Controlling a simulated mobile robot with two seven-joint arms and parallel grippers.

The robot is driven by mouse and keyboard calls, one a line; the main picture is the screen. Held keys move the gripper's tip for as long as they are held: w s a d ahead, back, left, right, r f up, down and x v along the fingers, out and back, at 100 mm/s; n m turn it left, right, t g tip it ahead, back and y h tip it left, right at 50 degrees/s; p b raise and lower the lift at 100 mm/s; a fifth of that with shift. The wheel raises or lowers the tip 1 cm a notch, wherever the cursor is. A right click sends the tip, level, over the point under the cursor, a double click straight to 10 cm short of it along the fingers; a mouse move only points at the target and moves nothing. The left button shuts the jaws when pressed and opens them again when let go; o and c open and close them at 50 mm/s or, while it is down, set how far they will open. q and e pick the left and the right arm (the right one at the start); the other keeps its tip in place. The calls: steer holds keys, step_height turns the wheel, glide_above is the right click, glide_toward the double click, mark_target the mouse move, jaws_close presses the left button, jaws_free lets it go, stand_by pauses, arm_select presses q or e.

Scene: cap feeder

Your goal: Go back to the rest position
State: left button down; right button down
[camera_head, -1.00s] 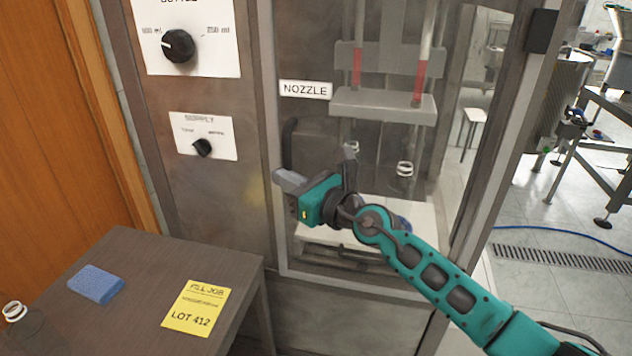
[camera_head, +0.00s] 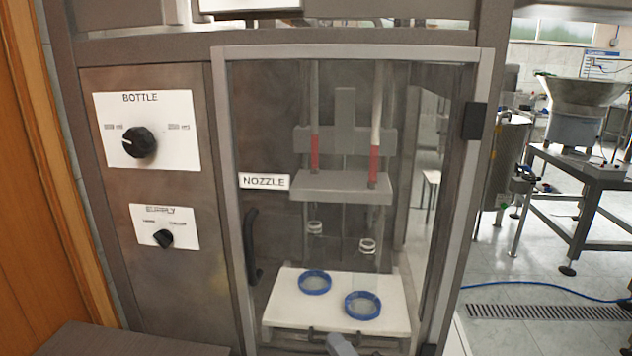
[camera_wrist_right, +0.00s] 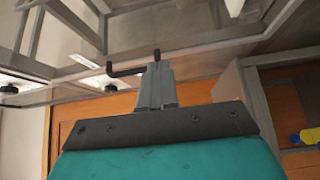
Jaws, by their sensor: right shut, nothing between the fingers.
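My right gripper shows in the right wrist view (camera_wrist_right: 156,88), its two grey fingers together with nothing between them. In the head view only a grey tip of it (camera_head: 341,345) shows at the bottom edge, in front of the machine and below the white nozzle platform; the rest of that arm is out of frame. The black door handle (camera_head: 252,247) is on the left side of the clear door, free of the gripper. In the wrist view a black handle (camera_wrist_right: 124,70) lies beyond the fingertips, seemingly apart from them. My left gripper is not in view.
The door (camera_head: 485,75) looks shut. Behind it two blue rings (camera_head: 315,282) sit on the white platform (camera_head: 290,312). Left are the BOTTLE knob (camera_head: 139,142) and SUPPLY knob (camera_head: 163,239). A dark table (camera_head: 130,340) is at lower left.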

steer(key=s+d+f+m+g+h, duration=0.5)
steer(key=s+d+f+m+h, duration=0.2)
steer(key=s+d+f+m, duration=0.7)
steer(key=s+f+m, duration=0.3)
steer(key=m, duration=0.3)
steer(key=shift+s+m, duration=0.25)
steer(key=shift+m, duration=0.05)
steer(key=c, duration=1.8)
jaws_free()
